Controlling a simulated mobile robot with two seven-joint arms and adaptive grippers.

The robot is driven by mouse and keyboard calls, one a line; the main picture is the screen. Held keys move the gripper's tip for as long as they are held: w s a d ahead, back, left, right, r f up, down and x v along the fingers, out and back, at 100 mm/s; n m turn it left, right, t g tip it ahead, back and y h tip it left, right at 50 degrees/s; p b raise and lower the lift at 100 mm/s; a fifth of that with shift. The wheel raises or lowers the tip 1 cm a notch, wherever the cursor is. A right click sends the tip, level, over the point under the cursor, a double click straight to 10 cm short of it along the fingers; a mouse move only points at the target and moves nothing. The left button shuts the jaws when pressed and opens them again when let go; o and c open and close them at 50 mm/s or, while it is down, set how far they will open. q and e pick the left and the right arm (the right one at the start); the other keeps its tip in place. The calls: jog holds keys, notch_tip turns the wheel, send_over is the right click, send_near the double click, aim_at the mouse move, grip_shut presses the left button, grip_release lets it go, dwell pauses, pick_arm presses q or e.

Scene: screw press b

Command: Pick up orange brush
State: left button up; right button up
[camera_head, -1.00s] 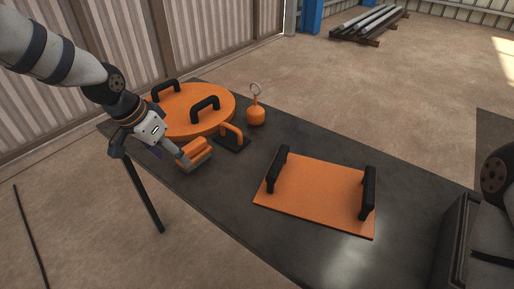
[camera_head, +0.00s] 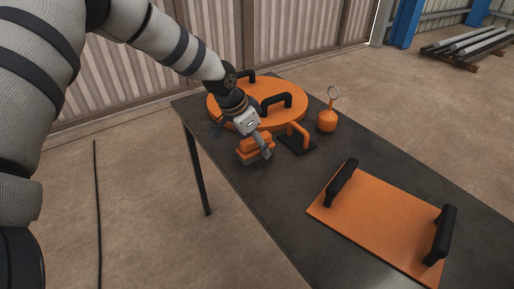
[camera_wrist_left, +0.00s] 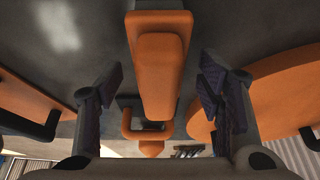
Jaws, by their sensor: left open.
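The orange brush (camera_head: 251,155), a block with a raised orange grip, lies near the left edge of the dark table. My left gripper (camera_head: 243,146) is over it and open, with one grey finger on the brush's right side in the head view. In the left wrist view the brush (camera_wrist_left: 161,62) sits between the two spread fingers of my left gripper (camera_wrist_left: 161,82). Gaps show on both sides, so the fingers look apart from it. The gripper's far finger is partly hidden in the head view. My right gripper is not in view.
A tool with an orange handle and black base (camera_head: 297,139) lies close to the right of the brush. Behind are a round orange lid (camera_head: 226,100) with black handles and an orange weight with a ring (camera_head: 327,121). An orange plate (camera_head: 375,222) with black handles lies nearer. Bare table lies between.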

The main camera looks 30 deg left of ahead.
pick_arm(q)
jog(key=shift+r, duration=0.1)
jog(key=c, duration=1.3)
